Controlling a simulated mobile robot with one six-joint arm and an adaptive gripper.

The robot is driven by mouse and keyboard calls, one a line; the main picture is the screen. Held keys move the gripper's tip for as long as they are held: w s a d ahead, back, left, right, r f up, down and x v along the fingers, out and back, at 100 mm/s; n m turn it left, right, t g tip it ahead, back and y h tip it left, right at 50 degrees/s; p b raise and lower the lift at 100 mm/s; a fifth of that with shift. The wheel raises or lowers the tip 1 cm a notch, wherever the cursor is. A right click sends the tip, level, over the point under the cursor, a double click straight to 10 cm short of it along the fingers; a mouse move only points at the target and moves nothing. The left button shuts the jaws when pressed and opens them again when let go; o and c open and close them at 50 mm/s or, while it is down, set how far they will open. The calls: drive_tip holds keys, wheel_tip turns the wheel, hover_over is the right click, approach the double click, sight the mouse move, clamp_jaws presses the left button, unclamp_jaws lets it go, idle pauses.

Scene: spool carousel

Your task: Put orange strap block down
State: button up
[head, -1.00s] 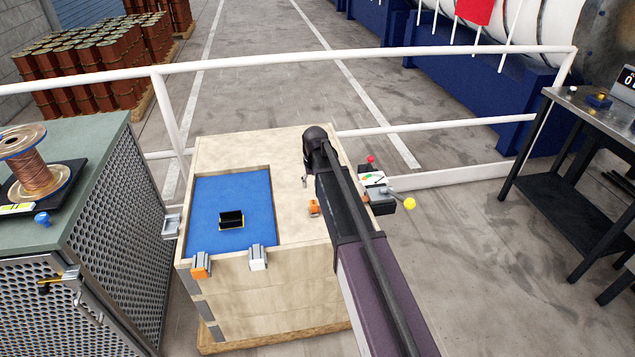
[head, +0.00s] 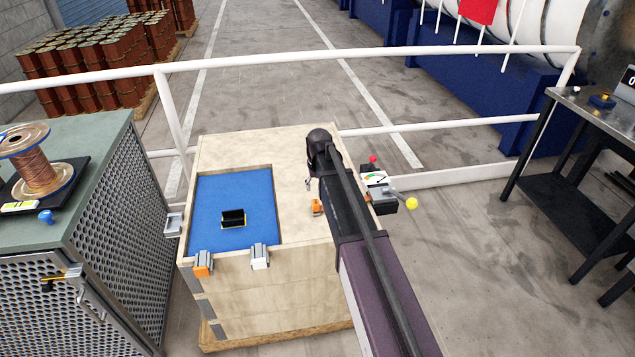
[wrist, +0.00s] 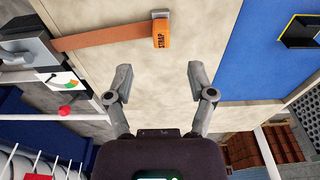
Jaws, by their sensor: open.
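The orange strap block (wrist: 161,33) lies on the pale wooden crate top (wrist: 110,14), at the end of a brown strap (wrist: 105,33). In the head view the orange block (head: 317,207) sits just left of my arm, right of the blue recess. My gripper (wrist: 160,80) is open and empty above the crate in the wrist view. The block is beyond the fingertips, near the top of that view, and apart from them. In the head view my arm hides most of the gripper and the strap.
A blue recessed panel (head: 205,208) holds a small black bin (head: 233,218). A box with a gauge and a yellow-knobbed lever (head: 411,203) is on the crate's right side. White railing (head: 250,62) runs behind. A copper spool (head: 35,165) stands on the left cabinet.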

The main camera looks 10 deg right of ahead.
drive_tip(key=s+g, duration=0.1)
drive_tip(key=s, duration=2.5)
drive_tip(key=shift+d, duration=0.45)
